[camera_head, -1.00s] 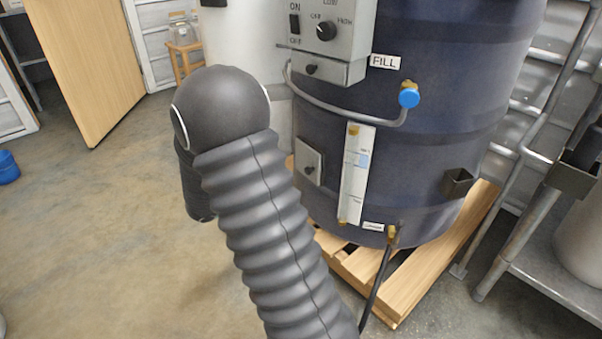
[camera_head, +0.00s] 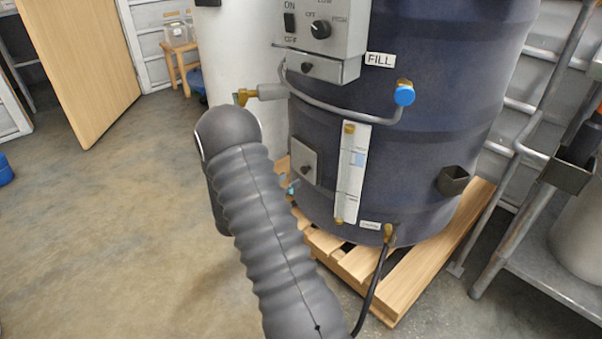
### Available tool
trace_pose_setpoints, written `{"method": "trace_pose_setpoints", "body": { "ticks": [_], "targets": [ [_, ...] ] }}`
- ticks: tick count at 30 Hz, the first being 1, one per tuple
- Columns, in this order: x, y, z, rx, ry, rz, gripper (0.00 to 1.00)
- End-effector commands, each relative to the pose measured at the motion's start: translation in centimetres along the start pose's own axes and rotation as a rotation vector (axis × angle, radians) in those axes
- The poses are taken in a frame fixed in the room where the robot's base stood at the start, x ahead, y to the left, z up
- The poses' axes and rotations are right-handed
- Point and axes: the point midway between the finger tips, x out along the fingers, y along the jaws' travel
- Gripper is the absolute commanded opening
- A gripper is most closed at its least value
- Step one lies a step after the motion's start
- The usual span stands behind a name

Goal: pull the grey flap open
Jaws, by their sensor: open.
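The grey flap (camera_head: 300,153) is a small square plate with a dark knob, low on the left side of the dark blue drum (camera_head: 430,110). It looks closed against the drum wall. My arm, in a grey ribbed sleeve, rises from the bottom of the view to a rounded joint just left of the flap. My gripper does not show; the arm hides whatever lies beyond that joint. I cannot tell how far it is from the flap. A small teal bit shows between the sleeve and the flap's lower left edge, too small to make out.
A grey control box (camera_head: 318,30) sits above the flap, with a bent metal pipe (camera_head: 340,108) below it. A sight gauge (camera_head: 352,175) is right of the flap. The drum stands on a wooden pallet (camera_head: 395,290). The concrete floor (camera_head: 110,230) at left is clear.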

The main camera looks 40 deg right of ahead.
Motion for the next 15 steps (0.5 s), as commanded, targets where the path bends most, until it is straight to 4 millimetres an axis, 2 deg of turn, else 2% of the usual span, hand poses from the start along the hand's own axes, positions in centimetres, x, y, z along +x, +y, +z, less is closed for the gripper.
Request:
{"method": "trace_pose_setpoints", "body": {
  "ticks": [1, 6, 10, 15],
  "targets": [
    [1.1, -0.1, 0.0, 0.002, 0.0, -0.004, 0.55],
    [3.9, -0.1, 0.0, 0.001, 0.0, -0.003, 0.55],
    [5.5, -0.1, 0.0, 0.0, 0.0, -0.003, 0.55],
    [6.5, -0.1, 0.0, 0.001, 0.001, -0.002, 0.55]
  ]
}}
